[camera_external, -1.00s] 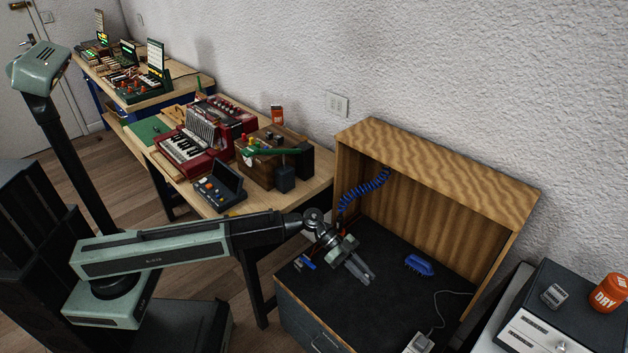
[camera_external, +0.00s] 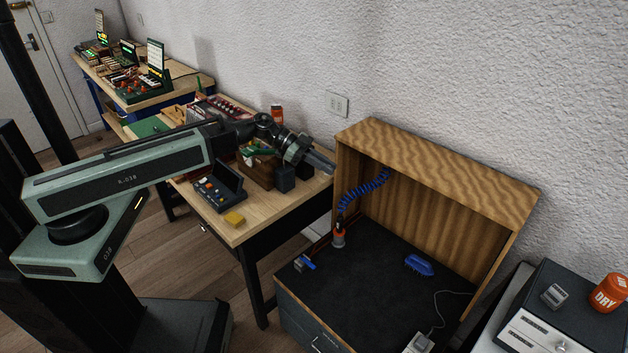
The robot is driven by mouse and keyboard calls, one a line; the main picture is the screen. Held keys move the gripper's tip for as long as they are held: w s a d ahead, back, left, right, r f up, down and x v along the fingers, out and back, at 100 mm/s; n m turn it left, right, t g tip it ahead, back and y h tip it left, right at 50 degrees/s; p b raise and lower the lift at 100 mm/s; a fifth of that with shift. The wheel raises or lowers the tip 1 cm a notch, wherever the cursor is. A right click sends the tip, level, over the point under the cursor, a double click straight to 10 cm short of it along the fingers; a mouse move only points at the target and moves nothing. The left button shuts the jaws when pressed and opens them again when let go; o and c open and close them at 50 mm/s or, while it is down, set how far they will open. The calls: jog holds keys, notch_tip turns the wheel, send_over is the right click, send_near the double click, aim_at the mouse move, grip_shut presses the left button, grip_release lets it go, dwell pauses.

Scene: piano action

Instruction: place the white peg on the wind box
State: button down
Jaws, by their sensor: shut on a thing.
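My gripper (camera_external: 321,163) is at the end of the arm, which stretches right across the workbench. It is in the air near the bench's right end, beside the wooden cabinet's left edge. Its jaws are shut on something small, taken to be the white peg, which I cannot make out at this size. A brown wooden box (camera_external: 257,173), which looks like the wind box, stands on the bench left of and below my gripper. My arm hides much of its top; a bit of green shows there.
Dark blocks (camera_external: 284,178) stand beside the wooden box.

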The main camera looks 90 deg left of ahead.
jog(key=s+a+n+y, duration=0.1)
jog(key=s+a, duration=0.3)
jog(key=a, duration=0.3)
jog(key=s+a+r+n+y, duration=0.1)
jog(key=s+a+n+y, duration=0.1)
jog(key=s+a, duration=0.2)
jog(key=s+a+r+n+t+y, duration=0.1)
jog(key=s+a+y, duration=0.1)
jog(key=a, duration=0.8)
jog(key=shift+s+a+n+p, duration=0.2)
jog(key=shift+s+n+p, duration=0.15)
jog(key=shift+s, duration=0.55)
jog(key=s+a+n+y, duration=0.4)
jog(key=s+a+y, duration=0.1)
jog(key=s+a, duration=0.95)
jog(key=shift+g, duration=0.4)
jog(key=f+b, duration=0.2)
jog(key=b, duration=0.1)
jog(key=a+f+b, duration=0.1)
jog(key=f+b, duration=0.1)
jog(key=f, duration=0.1)
jog(key=w+f+b, duration=0.1)
jog(key=f+b, duration=0.2)
jog(key=shift+w+a+f+b, duration=0.1)
jog(key=shift+a+f+b, duration=0.05)
jog(key=shift+b, duration=0.2)
jog(key=c, duration=1.4)
grip_release()
jog(key=shift+c, duration=0.2)
jog(key=shift+r, duration=0.2)
